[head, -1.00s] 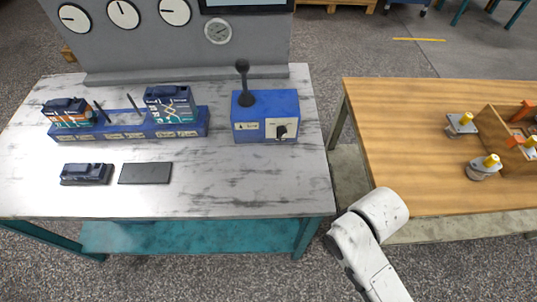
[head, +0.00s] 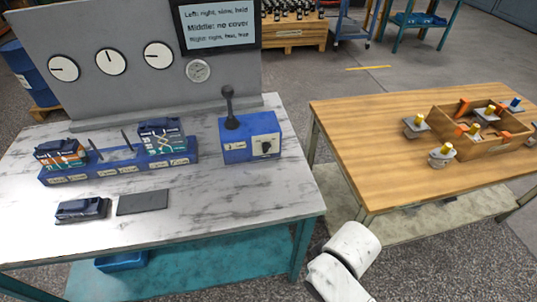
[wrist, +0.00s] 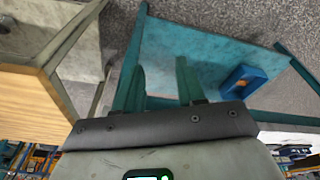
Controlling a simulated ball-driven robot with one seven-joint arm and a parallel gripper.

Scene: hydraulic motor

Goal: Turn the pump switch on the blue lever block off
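The blue lever block (head: 235,156) stands at the right end of the marble-topped table in the head view. A black lever with a round knob (head: 228,92) rises from its top. The pump switch (head: 265,146) is a small dark knob on the pale panel at the block's front right; its exact setting is too small to read. My gripper (wrist: 161,64) shows in the wrist view with two fingers apart and nothing between them. It faces the teal lower shelf and floor, away from the block. In the head view only my white arm shows, at the bottom.
A blue manifold (head: 115,172) with two valve blocks stands left on the marble table (head: 215,205); a dark part (head: 82,209) and dark plate (head: 142,202) lie before it. A gauge panel (head: 130,85) stands behind. A wooden table (head: 375,130) is at right, across a gap.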

